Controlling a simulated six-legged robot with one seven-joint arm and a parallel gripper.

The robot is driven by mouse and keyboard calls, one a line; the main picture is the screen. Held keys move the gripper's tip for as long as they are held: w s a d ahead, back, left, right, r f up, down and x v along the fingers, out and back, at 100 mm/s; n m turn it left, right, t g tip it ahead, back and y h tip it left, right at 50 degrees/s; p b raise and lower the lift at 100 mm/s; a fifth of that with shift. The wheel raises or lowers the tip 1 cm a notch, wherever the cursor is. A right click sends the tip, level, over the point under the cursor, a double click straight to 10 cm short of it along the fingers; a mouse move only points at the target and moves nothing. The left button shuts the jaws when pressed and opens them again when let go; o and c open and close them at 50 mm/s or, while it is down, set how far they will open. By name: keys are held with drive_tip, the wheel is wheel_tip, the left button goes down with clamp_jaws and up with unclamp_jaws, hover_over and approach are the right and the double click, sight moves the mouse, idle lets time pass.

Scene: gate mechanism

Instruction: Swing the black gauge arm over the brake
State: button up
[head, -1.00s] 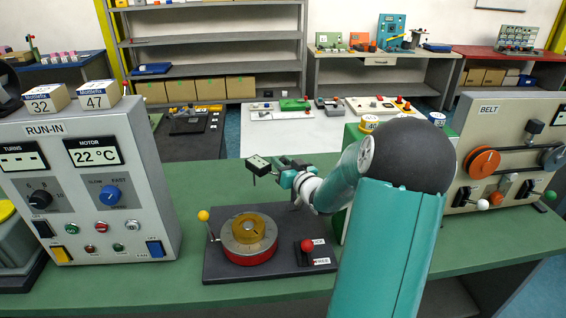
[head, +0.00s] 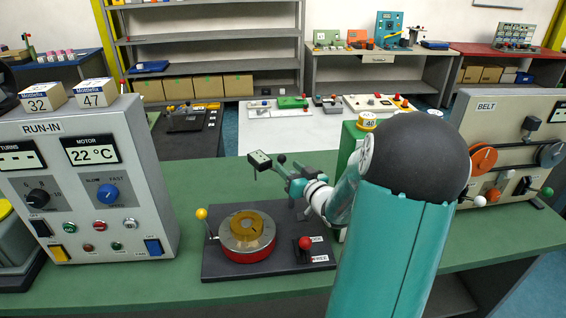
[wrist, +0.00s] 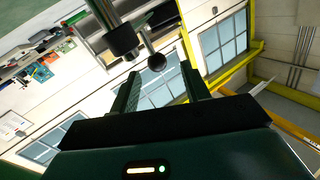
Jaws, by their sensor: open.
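The black gauge arm ends in a small dark gauge head (head: 260,160) and carries a black ball knob (head: 282,158), high behind the brake. The brake (head: 247,240) is a round drum with a red side and a brass-coloured top on a dark base plate (head: 222,272). My gripper (head: 284,173) is open beside the knob, to the right of the gauge head. In the wrist view the ball knob (wrist: 157,62) appears in line with the gap between my open fingers (wrist: 158,72); I cannot tell whether it is between them. My arm hides the gauge arm's mount.
A yellow-knobbed lever (head: 202,214) stands left of the brake and a red-knobbed lever (head: 305,243) right of it. The grey RUN-IN panel (head: 90,190) stands at left, the BELT panel (head: 500,130) at right.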

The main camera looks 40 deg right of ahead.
drive_tip(key=s+a, duration=0.1)
drive_tip(key=s, duration=0.7)
drive_tip(key=shift+a, duration=0.15)
